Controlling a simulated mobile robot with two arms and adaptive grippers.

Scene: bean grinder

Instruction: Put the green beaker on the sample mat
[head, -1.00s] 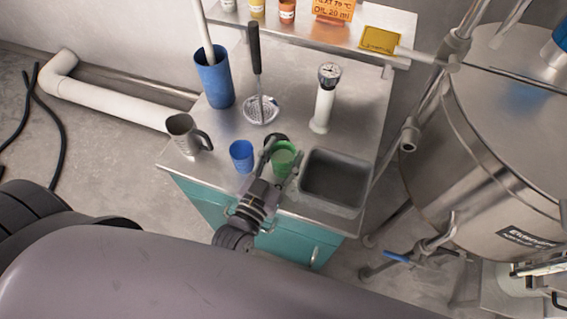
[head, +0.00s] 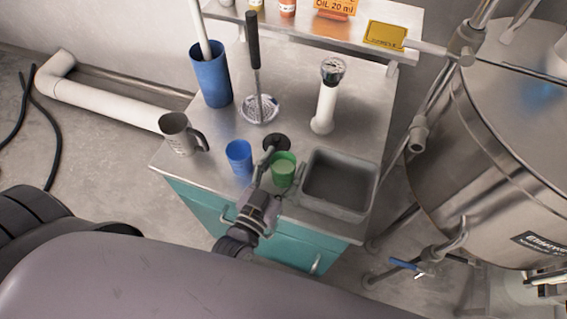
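The green beaker (head: 284,170) stands upright near the front of the steel worktop, between the blue cup and the sink. My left gripper (head: 281,168) reaches in from the front with one finger on each side of the beaker and appears shut on it. The beaker's base is partly hidden, so I cannot tell whether it touches the worktop. A dark round disc (head: 278,142), which looks like the sample mat, lies just behind the beaker with nothing on it. My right gripper is not in view.
A blue cup (head: 239,158) stands close left of my gripper, and a metal mug (head: 178,135) is farther left. The sink (head: 341,183) is close on the right. Behind are a strainer (head: 259,108), a white cylinder with a gauge (head: 326,103) and a tall blue container (head: 211,80).

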